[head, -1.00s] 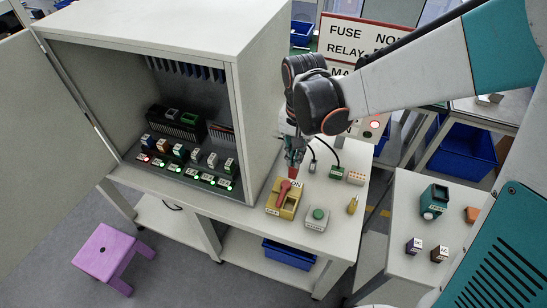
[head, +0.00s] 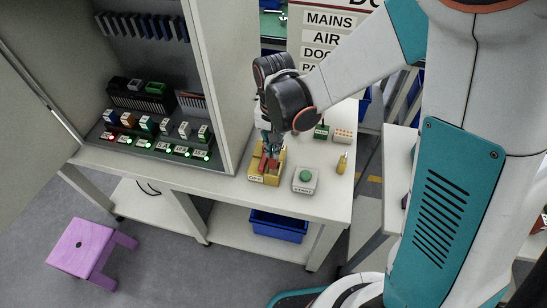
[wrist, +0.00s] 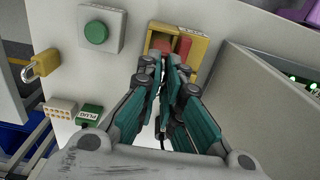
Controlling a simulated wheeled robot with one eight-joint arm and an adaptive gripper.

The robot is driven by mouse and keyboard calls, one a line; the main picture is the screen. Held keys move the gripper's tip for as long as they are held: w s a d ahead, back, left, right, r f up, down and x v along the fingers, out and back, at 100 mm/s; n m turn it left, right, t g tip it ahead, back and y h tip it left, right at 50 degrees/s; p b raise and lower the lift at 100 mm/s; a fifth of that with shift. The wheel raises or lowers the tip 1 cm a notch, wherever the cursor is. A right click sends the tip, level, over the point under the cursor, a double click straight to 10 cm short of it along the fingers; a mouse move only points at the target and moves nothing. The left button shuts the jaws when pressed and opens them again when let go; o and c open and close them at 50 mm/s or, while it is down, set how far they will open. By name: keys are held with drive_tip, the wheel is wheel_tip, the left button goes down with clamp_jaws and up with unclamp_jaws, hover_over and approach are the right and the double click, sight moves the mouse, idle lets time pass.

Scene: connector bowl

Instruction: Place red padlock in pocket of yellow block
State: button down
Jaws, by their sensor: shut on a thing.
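The yellow block (head: 253,178) sits on the table just right of the cabinet; it also shows at the top of the wrist view (wrist: 201,50). My gripper (head: 270,150) points down over it, with its fingertips (wrist: 170,62) close together at the block's near edge. It is shut on a red piece that I take for the red padlock (wrist: 184,46), at the block's opening. A second red piece (wrist: 163,45) shows beside it. The fingers hide much of both, so I cannot tell how deep the padlock sits or whether it touches the block.
A grey box with a green button (head: 305,180) stands right of the block. A yellow padlock (head: 342,163), a green plug (head: 321,131) and a pale connector block (head: 342,136) lie farther right. The cabinet wall (head: 225,80) rises close on the left.

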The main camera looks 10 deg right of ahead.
drive_tip(key=shift+f+b, duration=1.3)
drive_tip(key=shift+f, duration=0.75)
drive_tip(key=shift+f, duration=0.1)
drive_tip(key=c, duration=1.8)
unclamp_jaws()
wheel_tip(320, 180, up, 12)
drive_tip(key=p, duration=0.3)
drive_tip(key=shift+p, duration=0.4)
